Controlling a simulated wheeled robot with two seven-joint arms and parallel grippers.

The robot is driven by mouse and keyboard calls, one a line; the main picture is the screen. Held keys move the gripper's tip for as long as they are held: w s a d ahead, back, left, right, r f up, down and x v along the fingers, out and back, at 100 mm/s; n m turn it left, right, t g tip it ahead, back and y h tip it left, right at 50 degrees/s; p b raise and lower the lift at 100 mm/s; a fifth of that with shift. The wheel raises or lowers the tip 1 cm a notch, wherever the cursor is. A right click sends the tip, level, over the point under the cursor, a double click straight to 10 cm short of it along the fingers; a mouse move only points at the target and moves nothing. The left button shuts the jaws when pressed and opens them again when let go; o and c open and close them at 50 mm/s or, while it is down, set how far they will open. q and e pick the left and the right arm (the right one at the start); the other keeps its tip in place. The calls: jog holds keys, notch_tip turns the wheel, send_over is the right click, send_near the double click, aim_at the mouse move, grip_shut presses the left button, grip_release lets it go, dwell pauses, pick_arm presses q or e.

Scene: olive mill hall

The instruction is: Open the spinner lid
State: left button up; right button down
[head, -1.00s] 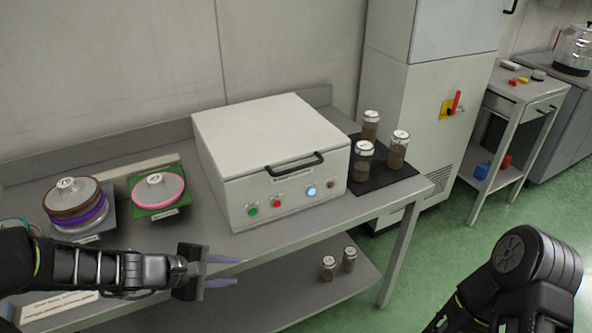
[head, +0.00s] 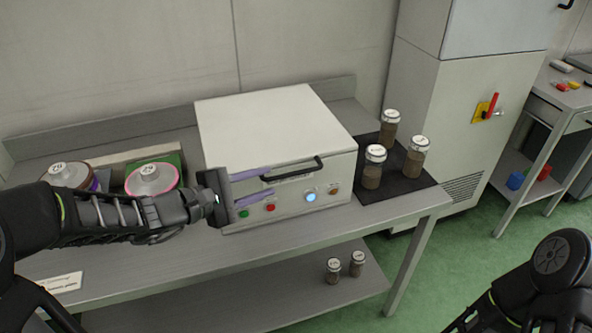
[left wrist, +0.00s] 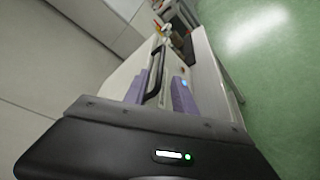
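The spinner (head: 290,194) is a white box on the grey bench, with its flat lid (head: 270,122) shut. A black bar handle (head: 296,170) runs along the lid's front edge; it also shows in the left wrist view (left wrist: 155,76). My left gripper (head: 270,183) is open, its two purple fingers pointing right at the spinner's front, just left of the handle. In the left wrist view the handle rises ahead, between or near the fingers; contact is not clear. My right arm shows at the lower right of the head view, but its gripper is out of view.
Several brown-filled jars (head: 414,157) stand on a dark mat (head: 404,187) right of the spinner. Discs, one pink-rimmed (head: 152,179), lie to the left, partly behind my arm. Two jars (head: 333,270) stand on the lower shelf. A tall cabinet (head: 446,120) stands behind right.

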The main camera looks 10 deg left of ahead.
aim_at(282, 177)
pick_arm(q)
jog(key=shift+p+x, duration=0.5)
jog(key=shift+x, duration=3.35)
jog(key=shift+c, duration=0.2)
grip_shut()
